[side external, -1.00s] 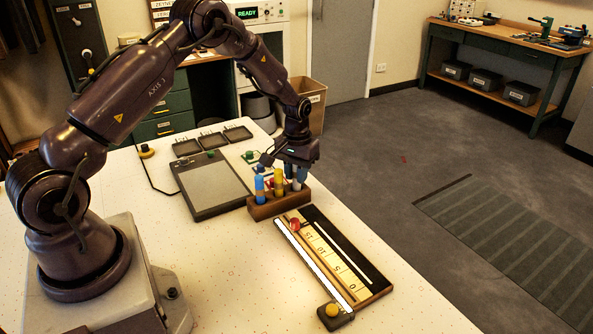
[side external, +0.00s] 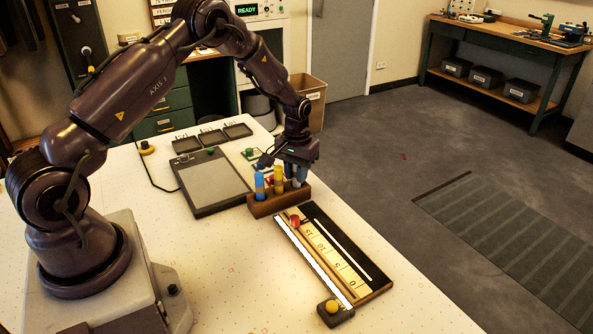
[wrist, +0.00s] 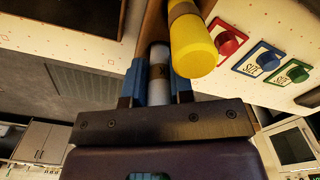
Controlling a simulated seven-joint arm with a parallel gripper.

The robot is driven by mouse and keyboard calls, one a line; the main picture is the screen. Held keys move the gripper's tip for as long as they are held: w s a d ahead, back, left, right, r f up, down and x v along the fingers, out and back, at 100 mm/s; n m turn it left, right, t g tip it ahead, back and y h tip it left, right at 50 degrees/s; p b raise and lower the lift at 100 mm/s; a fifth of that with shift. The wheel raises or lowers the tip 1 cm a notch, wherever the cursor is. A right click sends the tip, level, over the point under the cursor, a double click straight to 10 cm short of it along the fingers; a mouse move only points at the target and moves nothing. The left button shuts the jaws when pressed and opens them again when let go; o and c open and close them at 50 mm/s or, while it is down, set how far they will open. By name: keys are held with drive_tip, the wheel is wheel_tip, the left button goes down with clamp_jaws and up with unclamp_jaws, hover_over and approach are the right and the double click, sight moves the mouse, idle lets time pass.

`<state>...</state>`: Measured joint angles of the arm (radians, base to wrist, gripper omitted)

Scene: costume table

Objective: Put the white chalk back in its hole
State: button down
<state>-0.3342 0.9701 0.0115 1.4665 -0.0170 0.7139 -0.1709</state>
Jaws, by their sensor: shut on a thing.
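A wooden block (side external: 268,207) stands on the table with a blue chalk (side external: 259,184) and a yellow chalk (side external: 279,178) upright in it. My gripper (side external: 297,182) points down over the block's right end. In the wrist view, my gripper (wrist: 159,85) is shut on the white chalk (wrist: 159,60), with a blue pad on each side. The yellow chalk (wrist: 193,45) stands close beside the right pad. The hole under the white chalk is hidden, and I cannot tell whether the chalk's lower end is inside it.
A ruled board (side external: 375,285) with a red knob (side external: 295,221) lies in front of the block. A grey pad (side external: 212,180) lies to its left. Coloured buttons, red (wrist: 229,43) and green (wrist: 298,74), sit beside the block. Bare table (side external: 225,280) is at the front left.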

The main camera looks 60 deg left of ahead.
drive_tip(key=shift+f, duration=0.15)
drive_tip(key=c, duration=0.9)
unclamp_jaws()
drive_tip(key=shift+r, duration=3.5)
